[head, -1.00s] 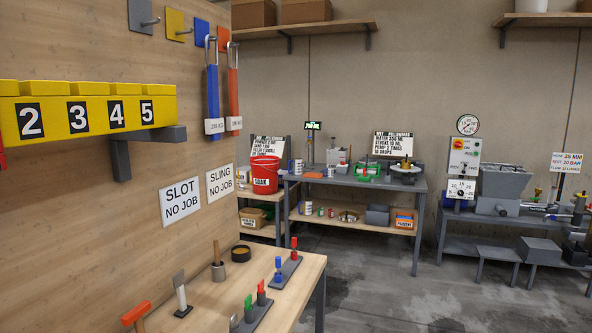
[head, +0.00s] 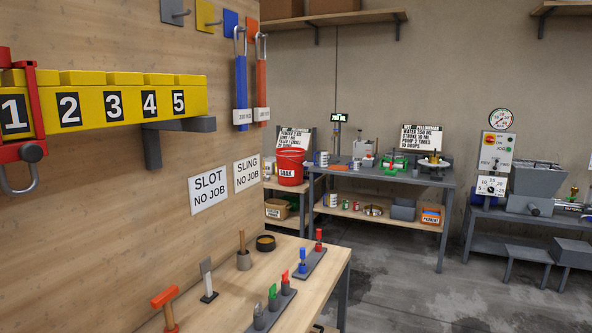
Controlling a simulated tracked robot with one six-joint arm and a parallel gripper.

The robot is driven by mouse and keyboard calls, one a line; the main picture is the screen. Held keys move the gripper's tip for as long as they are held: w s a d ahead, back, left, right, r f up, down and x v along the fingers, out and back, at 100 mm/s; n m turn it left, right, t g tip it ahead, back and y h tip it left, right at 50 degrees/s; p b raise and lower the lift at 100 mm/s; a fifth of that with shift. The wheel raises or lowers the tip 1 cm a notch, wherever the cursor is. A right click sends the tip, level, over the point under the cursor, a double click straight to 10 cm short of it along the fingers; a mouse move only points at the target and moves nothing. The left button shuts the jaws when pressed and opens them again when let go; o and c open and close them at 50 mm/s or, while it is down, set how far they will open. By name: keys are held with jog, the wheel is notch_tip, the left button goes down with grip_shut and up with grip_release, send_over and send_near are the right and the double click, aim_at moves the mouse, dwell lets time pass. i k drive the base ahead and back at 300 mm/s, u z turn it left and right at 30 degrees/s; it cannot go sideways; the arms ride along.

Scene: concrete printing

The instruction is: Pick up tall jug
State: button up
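No thing shows clearly enough for me to name it the tall jug. On the grey bench at the back (head: 447,187), a small pale grey vessel (head: 360,148) stands among other items, too small to tell whether it is a jug. A white and blue mug-like vessel (head: 321,158) stands to its left, beside the red bucket. Another similar vessel (head: 331,200) is on the lower shelf. My gripper is not in view.
A wooden table (head: 212,311) with hand tools and coloured pegs stands close at the lower middle. A red bucket (head: 291,167) is at the back bench's left. A grey hopper machine (head: 537,180) stands at right. Concrete floor (head: 390,290) between is open.

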aim_at(323, 154)
jog(key=z, duration=0.5)
jog(key=i, duration=3.65)
